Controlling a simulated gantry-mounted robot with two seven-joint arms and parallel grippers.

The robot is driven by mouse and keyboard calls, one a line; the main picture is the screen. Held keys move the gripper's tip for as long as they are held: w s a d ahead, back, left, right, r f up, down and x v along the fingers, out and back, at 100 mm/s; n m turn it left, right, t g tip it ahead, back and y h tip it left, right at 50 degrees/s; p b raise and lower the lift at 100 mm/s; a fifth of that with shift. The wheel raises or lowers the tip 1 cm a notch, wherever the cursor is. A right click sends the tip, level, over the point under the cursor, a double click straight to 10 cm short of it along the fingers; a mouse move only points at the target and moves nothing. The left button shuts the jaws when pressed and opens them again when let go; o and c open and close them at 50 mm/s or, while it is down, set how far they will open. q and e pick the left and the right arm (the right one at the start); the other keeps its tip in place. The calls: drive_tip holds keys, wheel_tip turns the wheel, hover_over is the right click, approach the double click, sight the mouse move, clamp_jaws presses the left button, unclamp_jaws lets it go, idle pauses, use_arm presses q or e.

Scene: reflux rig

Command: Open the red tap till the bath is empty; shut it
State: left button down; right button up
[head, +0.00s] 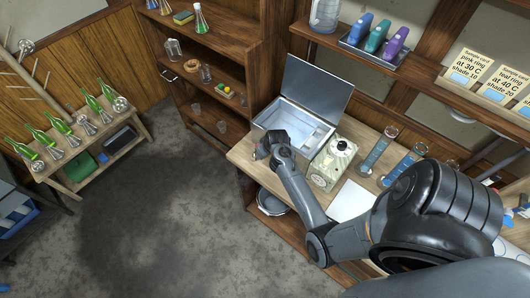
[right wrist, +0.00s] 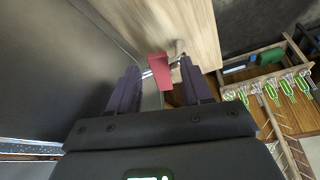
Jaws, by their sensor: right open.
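The bath (head: 271,112) is a metal box on the wooden bench with its lid (head: 316,88) raised. Its inside looks pale blue-white, and I cannot tell how much water it holds. The red tap handle (right wrist: 160,72) shows in the right wrist view, sticking up from a metal spout by the bath's wall. My right gripper (right wrist: 160,68) is open, its two dark fingers on either side of the red handle with visible gaps. In the head view my right gripper (head: 267,147) is at the bath's front left corner and hides most of the tap. My left gripper is not in view.
A beige device with a black knob (head: 331,160) stands right of the bath. Blue-filled cylinders (head: 377,152) stand further right. A round metal vessel (head: 272,203) sits on the shelf below the bench. A rack of green bottles (head: 60,125) stands far left, with clear floor between.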

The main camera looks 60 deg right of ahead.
drive_tip(key=shift+c, duration=0.6)
clamp_jaws()
